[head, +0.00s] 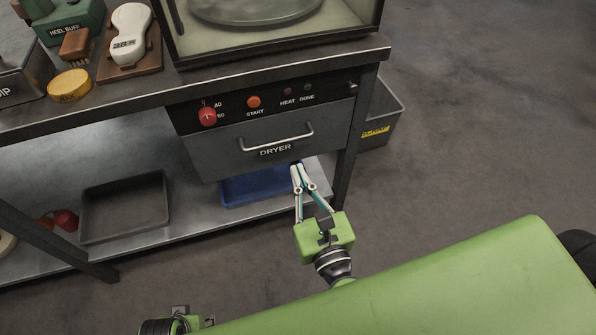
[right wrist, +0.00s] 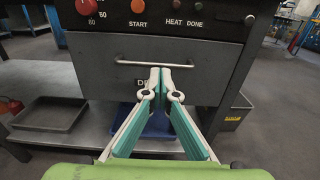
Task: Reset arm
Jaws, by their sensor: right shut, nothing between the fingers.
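My right gripper (head: 297,167) is shut and empty. In the head view it points up the picture, just below the dryer drawer (head: 225,145) with its metal handle (head: 276,138). In the right wrist view the closed fingertips (right wrist: 160,72) lie in front of the drawer face, just below the handle (right wrist: 153,63), and cover part of the DRYER label. I cannot tell whether they touch the drawer. A small part of my left arm (head: 175,322) shows at the bottom edge of the head view; its fingers are not visible.
The dryer panel has a red knob (head: 208,117) and an orange start button (head: 254,102). A blue tray (head: 240,190) and a dark tray (head: 125,205) lie on the lower shelf. A grey bin (head: 382,112) stands right of the bench. The floor at right is clear.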

